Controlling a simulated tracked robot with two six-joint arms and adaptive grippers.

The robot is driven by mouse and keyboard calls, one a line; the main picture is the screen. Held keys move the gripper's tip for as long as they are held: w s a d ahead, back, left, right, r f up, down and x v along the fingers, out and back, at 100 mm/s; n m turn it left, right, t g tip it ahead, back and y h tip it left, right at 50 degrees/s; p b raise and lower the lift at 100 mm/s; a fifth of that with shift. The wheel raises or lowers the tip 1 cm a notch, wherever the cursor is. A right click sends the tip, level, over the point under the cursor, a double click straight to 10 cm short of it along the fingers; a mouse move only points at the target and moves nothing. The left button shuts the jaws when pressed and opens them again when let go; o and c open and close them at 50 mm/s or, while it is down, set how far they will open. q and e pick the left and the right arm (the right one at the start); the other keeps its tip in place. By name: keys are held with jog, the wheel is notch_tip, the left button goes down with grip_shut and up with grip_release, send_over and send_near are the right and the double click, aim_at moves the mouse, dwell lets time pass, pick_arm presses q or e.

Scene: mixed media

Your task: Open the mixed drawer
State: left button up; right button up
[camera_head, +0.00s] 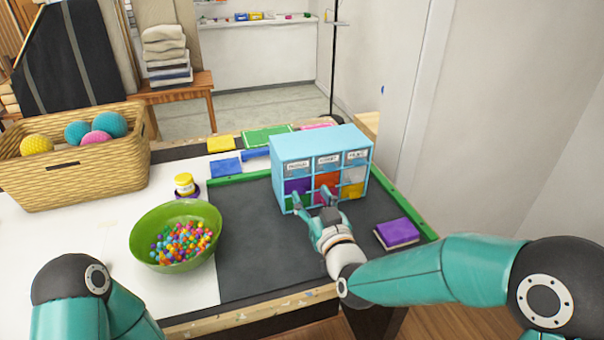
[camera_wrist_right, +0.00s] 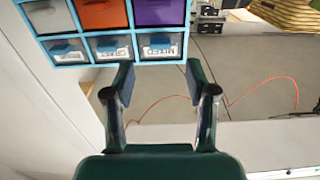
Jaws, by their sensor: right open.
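A light blue drawer cabinet (camera_head: 320,146) stands at the back of the dark mat, with labelled top drawers and coloured fronts below. The label that seems to read "mixed" (camera_wrist_right: 160,50) is above the purple front, in the cabinet's left column (camera_head: 298,166); the wrist view is upside down and the lettering is small. The drawers look shut. My right gripper (camera_head: 311,199) is open, in front of the cabinet's lower left part. In the wrist view, its two fingers (camera_wrist_right: 158,82) are apart with nothing between them. My left gripper is out of view.
A green bowl of colourful beads (camera_head: 146,240) and a yellow jar (camera_head: 184,184) stand to the left. A wicker basket with balls (camera_head: 70,180) is farther left. The dark mat (camera_head: 255,260) is clear in front.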

jog(key=p+x, duration=0.1)
jog(key=x, duration=0.6)
jog(key=shift+f+p, duration=0.15)
jog(key=shift+p, duration=0.25)
grip_shut()
